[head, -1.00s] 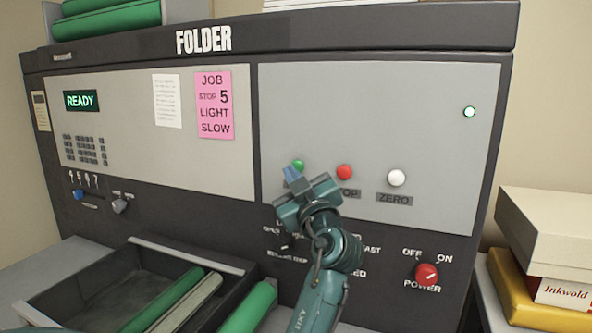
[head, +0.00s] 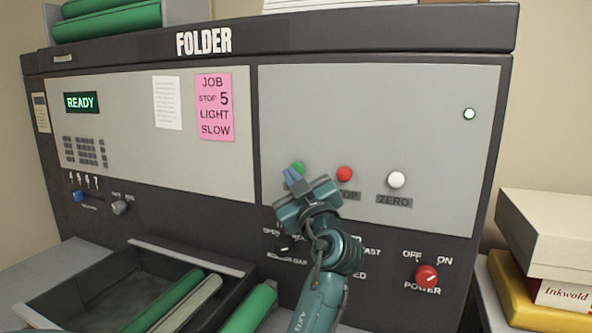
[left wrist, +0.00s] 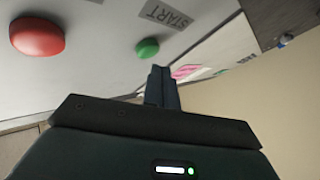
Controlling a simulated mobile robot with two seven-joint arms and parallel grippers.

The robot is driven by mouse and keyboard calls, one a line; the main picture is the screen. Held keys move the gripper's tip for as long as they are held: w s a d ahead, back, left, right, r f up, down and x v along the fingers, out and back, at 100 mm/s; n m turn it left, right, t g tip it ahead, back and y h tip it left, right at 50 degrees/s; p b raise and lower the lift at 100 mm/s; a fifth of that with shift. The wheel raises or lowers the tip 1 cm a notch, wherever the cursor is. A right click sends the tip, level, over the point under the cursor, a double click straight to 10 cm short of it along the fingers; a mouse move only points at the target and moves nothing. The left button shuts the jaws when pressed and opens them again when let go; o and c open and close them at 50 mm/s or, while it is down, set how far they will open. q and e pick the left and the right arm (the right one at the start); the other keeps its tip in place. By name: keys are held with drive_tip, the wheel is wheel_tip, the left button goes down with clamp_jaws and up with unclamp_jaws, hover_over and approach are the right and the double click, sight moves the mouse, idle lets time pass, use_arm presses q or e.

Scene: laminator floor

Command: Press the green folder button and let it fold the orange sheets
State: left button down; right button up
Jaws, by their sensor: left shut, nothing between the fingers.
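The folder machine (head: 370,100) fills the head view, its display reading READY. The green button (head: 299,167) is on its right grey panel, partly hidden behind my left gripper (head: 291,177). In the left wrist view the green button (left wrist: 147,48) sits below a START label (left wrist: 166,14), near the tips of my left gripper (left wrist: 159,72). The gripper is shut and empty, its tips close to the button; I cannot tell whether they touch. My right gripper is not in view. No orange sheets can be made out.
A red button (head: 344,173) and a white ZERO button (head: 396,179) are right of the green one. A red power knob (head: 427,275) is lower right. A tray (head: 95,290) with rollers juts out lower left. Boxes (head: 550,240) stand at the right.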

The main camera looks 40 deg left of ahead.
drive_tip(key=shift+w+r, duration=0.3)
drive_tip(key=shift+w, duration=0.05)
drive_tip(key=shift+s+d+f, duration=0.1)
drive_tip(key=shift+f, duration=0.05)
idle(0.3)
use_arm(q)
drive_tip(key=shift+w+a+b, duration=0.1)
drive_tip(key=shift+w+b, duration=0.35)
drive_tip(key=shift+b, duration=0.2)
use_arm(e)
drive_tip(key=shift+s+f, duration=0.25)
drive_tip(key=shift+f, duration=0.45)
